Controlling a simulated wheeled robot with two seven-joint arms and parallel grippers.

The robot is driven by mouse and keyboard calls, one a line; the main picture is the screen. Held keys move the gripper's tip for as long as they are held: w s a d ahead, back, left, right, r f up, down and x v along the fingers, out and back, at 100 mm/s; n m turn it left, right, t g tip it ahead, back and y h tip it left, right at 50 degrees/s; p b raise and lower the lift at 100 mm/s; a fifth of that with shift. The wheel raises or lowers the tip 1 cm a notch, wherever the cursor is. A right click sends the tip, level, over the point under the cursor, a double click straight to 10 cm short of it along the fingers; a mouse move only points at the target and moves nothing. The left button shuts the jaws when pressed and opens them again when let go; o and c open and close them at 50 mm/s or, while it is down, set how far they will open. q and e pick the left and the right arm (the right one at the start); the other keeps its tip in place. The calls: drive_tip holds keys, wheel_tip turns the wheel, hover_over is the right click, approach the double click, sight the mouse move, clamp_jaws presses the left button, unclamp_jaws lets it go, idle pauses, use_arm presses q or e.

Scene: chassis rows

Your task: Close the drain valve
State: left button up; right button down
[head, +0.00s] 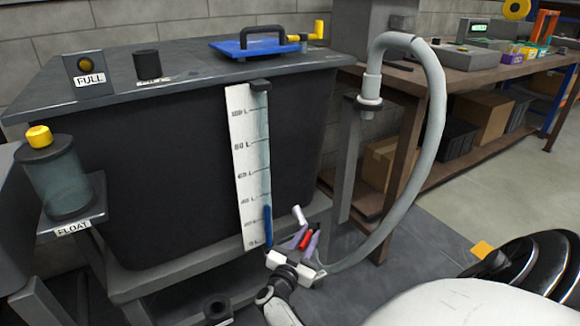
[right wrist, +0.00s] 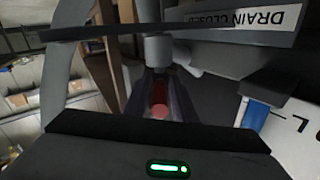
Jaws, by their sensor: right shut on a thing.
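The drain valve's red handle (right wrist: 160,98) lies between the two dark fingers of my right gripper (right wrist: 158,97), which is shut on it. In the head view the red handle (head: 306,240) shows between the fingers of my right gripper (head: 304,238), low at the tank's front right corner. The valve body is mostly hidden by the gripper. I cannot tell how far the handle is turned. My left gripper is not in view.
The dark tank (head: 170,180) carries a white level scale (head: 248,165) with a short blue column (head: 268,226) near its bottom. A thick grey hose (head: 432,110) loops down right of the gripper. The float cup (head: 60,185) stands left. A workbench (head: 480,65) runs behind.

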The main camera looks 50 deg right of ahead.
drive_tip(key=shift+w+m+g+b, duration=0.15)
drive_tip(key=shift+m+g+b, duration=0.2)
drive_tip(key=shift+m+g, duration=0.2)
drive_tip(key=shift+r+g, duration=0.1)
drive_tip(key=shift+g, duration=0.15)
drive_tip(key=c, duration=1.7)
unclamp_jaws()
drive_tip(key=shift+d, duration=0.1)
drive_tip(key=a, duration=0.3)
drive_tip(key=s+a+p, duration=0.1)
drive_tip(key=a, duration=0.2)
drive_tip(key=s+a, duration=0.1)
drive_tip(key=a, duration=0.3)
drive_tip(key=shift+a+p, duration=0.1)
drive_tip(key=shift+p, duration=0.3)
